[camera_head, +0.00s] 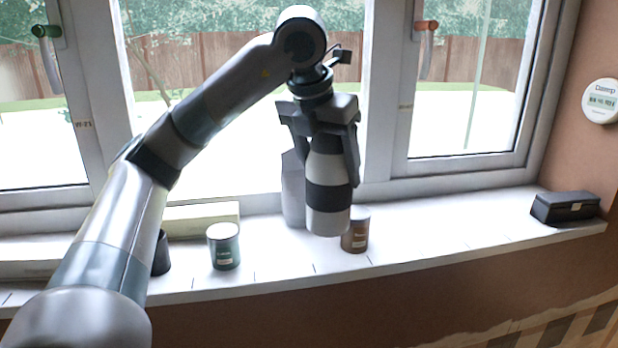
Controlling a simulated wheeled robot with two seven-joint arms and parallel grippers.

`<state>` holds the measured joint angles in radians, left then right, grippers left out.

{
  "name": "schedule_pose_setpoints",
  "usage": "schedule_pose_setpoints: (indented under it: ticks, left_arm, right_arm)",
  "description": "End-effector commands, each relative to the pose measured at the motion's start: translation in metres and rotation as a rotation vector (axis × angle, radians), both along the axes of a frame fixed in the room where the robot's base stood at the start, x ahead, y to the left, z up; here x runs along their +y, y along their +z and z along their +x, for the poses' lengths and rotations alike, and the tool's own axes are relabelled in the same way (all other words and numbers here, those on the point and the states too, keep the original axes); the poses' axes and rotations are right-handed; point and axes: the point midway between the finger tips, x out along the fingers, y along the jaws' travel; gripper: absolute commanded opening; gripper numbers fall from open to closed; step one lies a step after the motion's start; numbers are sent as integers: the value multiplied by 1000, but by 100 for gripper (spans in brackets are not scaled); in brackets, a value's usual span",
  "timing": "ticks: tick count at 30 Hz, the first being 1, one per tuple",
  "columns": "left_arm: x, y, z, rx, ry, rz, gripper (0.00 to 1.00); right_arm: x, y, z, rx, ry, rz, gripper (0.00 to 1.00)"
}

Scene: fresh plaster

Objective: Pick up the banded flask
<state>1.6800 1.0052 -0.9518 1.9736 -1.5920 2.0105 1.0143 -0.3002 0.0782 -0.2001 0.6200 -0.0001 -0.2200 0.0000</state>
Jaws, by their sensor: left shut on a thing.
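The banded flask (328,214) is a light grey bottle with a wide dark band around its middle. My left gripper (322,150) comes down over it from above, with a finger on each side, and is shut on its upper part. The flask hangs upright in front of the window. Its base overlaps the windowsill (440,232) in the picture; I cannot tell how far it is from the sill. Its top is hidden by the gripper. My right gripper does not show.
Left of the flask, a green tin (223,247) stands on the sill. A brown tin (355,232) stands just right of and partly behind the flask. A pale grey bottle (293,190) is behind it. A black case (565,207) lies far right. The sill between is clear.

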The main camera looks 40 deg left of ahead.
Motion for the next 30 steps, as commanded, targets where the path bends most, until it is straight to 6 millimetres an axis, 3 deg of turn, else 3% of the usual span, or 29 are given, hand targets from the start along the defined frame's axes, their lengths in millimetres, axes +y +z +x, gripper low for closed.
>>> schedule_pose_setpoints:
  ticks: [10, 30]
  left_arm:
    - [-32, 21, 13, -3, -1, 0, 24]
    - [-36, 24, 14, -2, 0, -1, 24]
  right_arm:
    - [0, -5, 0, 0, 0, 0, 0]
    - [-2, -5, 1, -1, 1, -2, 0]
